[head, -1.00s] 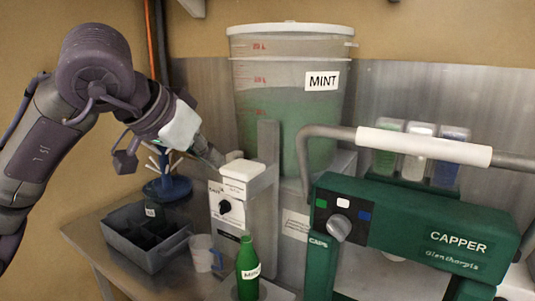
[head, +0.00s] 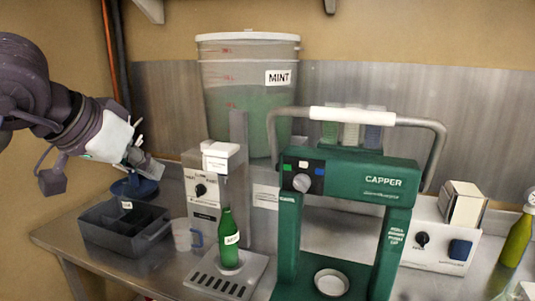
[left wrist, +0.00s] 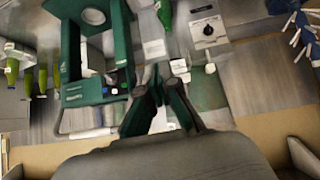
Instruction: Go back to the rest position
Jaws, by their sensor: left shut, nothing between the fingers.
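My left gripper (head: 150,160) is at the left of the head view, in the air above the dark grey crate and left of the filling machine. It is shut and holds nothing. In the left wrist view its dark fingers (left wrist: 160,85) show close together at the middle, apart from everything. My right gripper is in neither view.
A green bottle (head: 229,240) stands upright on the filling machine's (head: 204,196) drip tray. The MINT bucket (head: 235,90) is behind it. The green capper (head: 350,185) stands to the right. A grey crate (head: 105,235) and a measuring jug (head: 183,235) are at left.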

